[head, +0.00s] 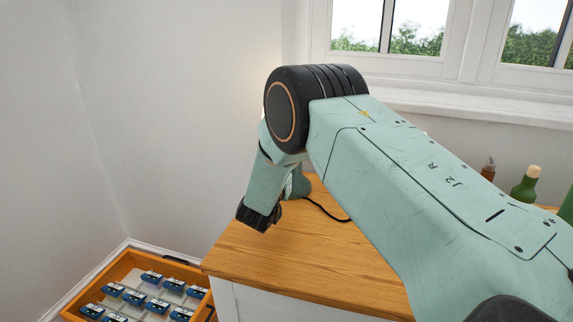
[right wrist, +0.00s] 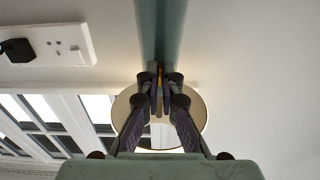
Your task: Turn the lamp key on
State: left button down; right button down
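The lamp is mostly hidden behind my right arm in the head view; only part of its green base (head: 299,182) shows on the wooden top. In the right wrist view its green stem (right wrist: 160,25) runs up from the fingers, and its round cream shade (right wrist: 124,108) lies behind them. My right gripper (right wrist: 160,88) has its fingertips close together, with the thin brass lamp key (right wrist: 159,72) between them. The fingertips hide most of the key, so its turn cannot be read. A faint warm glow shows on the wall beside my arm. My left gripper is not in view.
The wooden cabinet top (head: 280,262) carries the black cord (head: 328,212) and, at right, bottles (head: 525,184). A wall socket (right wrist: 65,43) with a black plug (right wrist: 17,50) shows in the wrist view.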

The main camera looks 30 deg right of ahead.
dwell(0.4)
jog(key=c, duration=1.6)
grip_release()
jog(key=shift+o, duration=0.2)
jog(key=v, duration=1.2)
